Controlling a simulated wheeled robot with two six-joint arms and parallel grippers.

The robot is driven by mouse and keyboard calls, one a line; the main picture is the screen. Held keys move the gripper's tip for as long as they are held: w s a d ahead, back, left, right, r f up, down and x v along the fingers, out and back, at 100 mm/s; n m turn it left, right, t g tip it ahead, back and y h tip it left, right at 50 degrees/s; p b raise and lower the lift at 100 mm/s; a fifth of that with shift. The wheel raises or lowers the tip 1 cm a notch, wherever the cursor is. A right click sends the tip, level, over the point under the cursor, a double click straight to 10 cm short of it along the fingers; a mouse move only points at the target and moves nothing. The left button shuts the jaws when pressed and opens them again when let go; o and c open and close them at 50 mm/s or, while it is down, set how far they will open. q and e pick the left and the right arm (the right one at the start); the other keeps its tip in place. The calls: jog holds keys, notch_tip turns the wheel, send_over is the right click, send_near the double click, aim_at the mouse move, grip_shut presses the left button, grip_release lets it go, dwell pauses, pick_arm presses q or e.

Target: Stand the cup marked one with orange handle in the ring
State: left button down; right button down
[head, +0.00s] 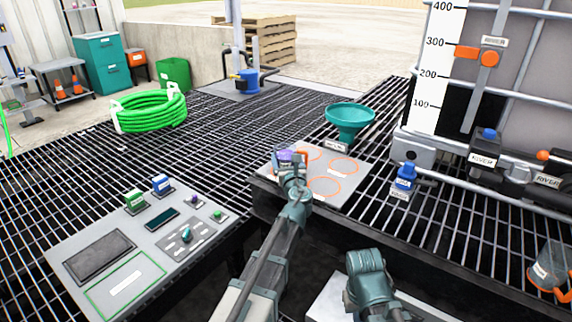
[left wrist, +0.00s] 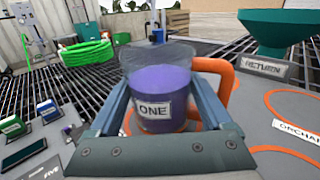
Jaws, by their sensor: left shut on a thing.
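My left gripper (head: 291,166) is shut on a clear cup with purple liquid (head: 285,155). In the left wrist view the cup (left wrist: 158,90) stands upright between the fingers, its label reads ONE, and its orange handle (left wrist: 228,82) points right. The cup is over a grey board (head: 270,170) with several orange rings, such as one at the right (head: 343,166) and one nearer me (head: 324,187). Orange line shows on both sides of the cup's lower part. The gripper hides its base, so I cannot tell whether it touches the board. My right gripper's fingers are not visible.
A teal funnel (head: 349,118) marked RETURN stands behind the board. Another cup with an orange handle (head: 548,268) is at the far right. A grey panel (head: 140,250) with small labelled blocks lies left. A large tank (head: 510,75) stands right.

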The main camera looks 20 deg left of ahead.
pick_arm(q)
jog(key=shift+r, duration=0.1)
jog(key=shift+f, duration=0.25)
grip_release()
jog(key=shift+r, duration=0.1)
jog(key=shift+r, duration=0.25)
jog(key=v, duration=1.2)
